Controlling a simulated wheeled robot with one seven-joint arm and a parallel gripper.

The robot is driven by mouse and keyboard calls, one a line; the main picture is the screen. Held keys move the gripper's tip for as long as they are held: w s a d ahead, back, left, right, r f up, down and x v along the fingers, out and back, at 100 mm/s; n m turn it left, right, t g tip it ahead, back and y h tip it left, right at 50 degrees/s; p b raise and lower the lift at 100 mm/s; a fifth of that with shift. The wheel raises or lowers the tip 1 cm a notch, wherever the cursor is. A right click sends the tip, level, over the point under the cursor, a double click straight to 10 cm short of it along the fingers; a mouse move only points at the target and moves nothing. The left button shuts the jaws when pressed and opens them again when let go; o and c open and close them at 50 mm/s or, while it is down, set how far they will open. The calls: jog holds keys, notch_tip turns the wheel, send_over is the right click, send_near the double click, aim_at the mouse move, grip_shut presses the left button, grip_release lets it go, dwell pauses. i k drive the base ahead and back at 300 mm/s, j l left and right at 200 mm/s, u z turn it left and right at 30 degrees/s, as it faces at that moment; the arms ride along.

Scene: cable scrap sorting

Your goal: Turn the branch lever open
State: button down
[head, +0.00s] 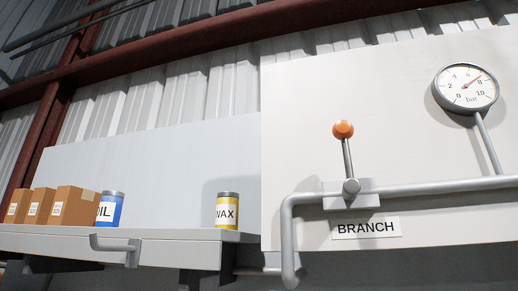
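The branch lever (347,158) is a thin grey rod with an orange ball knob (343,129) on top. It stands nearly upright, tilted slightly left, above its valve body (350,193) on a grey pipe (420,190). The pipe runs sideways across a pale panel (310,110) and bends down at its left end. A label reading BRANCH (366,228) is below the valve. My gripper is not in the head view.
A round bar gauge (466,88) with a red needle is on the panel, upper right. At left, a shelf (190,235) bears cardboard boxes (70,208), a blue OIL can (111,210) and a yellow WAX can (228,211). A grey handle (115,244) sticks out at its front.

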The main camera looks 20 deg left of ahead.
aim_at(342, 131)
jog(key=u, duration=0.8)
